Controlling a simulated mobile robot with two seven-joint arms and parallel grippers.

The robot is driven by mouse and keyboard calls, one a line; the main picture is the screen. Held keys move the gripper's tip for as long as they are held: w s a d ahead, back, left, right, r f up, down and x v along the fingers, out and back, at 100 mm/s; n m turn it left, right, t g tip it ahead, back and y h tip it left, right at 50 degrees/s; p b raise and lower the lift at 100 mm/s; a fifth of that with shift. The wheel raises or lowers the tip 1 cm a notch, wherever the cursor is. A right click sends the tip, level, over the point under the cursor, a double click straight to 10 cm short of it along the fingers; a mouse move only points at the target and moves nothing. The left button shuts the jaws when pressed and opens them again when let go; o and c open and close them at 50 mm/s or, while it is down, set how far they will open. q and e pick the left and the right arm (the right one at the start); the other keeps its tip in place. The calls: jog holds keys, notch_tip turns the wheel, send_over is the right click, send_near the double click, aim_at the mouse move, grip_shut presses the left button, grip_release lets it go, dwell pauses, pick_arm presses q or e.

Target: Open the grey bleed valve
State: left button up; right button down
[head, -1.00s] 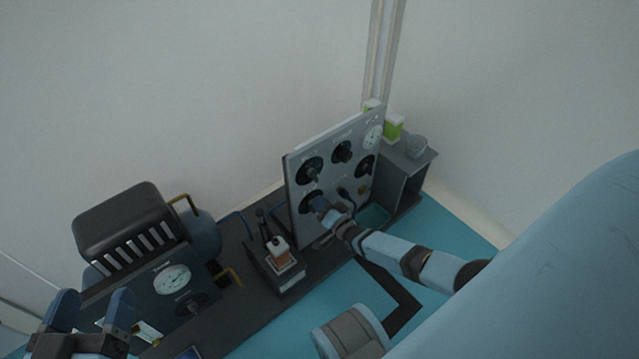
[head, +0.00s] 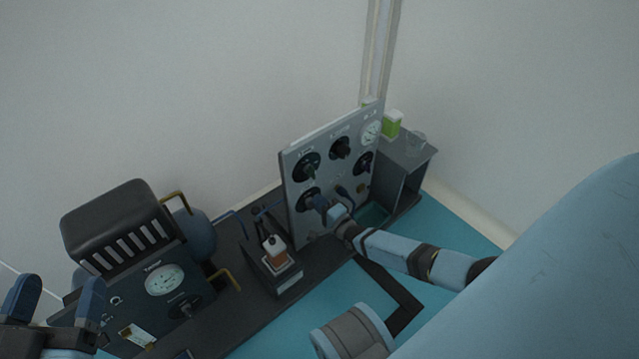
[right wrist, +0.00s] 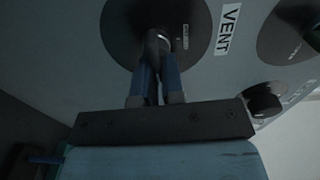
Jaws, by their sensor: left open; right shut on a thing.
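The upright grey panel (head: 327,225) carries several dark round valves and a dial. My right gripper (head: 320,203) is at its lower left valve. In the right wrist view, my right gripper (right wrist: 157,75) is shut on the valve's grey handle (right wrist: 155,42), in front of a black disc (right wrist: 120,30). A white label reading VENT (right wrist: 229,30) sits beside this disc. The fingers hide part of the handle, and its exact angle is hard to tell. My left gripper (head: 56,300) is open and empty at the lower left, away from the panel.
A dark turbo pump unit (head: 135,290) with a gauge stands at left. A small dark box (head: 272,278) with a bottle is left of the panel. A grey shelf box (head: 408,165) stands right of it. The blue tabletop (head: 455,230) is clear at right.

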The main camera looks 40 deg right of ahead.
pick_arm(q)
jog(key=shift+f, duration=0.1)
pick_arm(e)
jog(key=shift+f+m, duration=0.1)
jog(key=shift+m, duration=0.2)
jog(key=c, duration=1.2)
grip_release()
jog(key=shift+c, duration=0.2)
pick_arm(q)
jog(key=shift+s+d+f+n+g+y+p, duration=0.25)
jog(key=shift+s+d+n+g+p, duration=0.25)
jog(key=shift+n+p, duration=0.55)
jog(key=shift+s+d+f+n+g+y+p, duration=0.3)
jog(key=shift+s+n+p, duration=0.3)
jog(key=shift+p, duration=0.8)
pick_arm(e)
jog(key=s+d, duration=0.1)
jog(key=s, duration=1.3)
pick_arm(q)
jog(key=shift+a+r, duration=0.1)
jog(key=shift+r, duration=0.2)
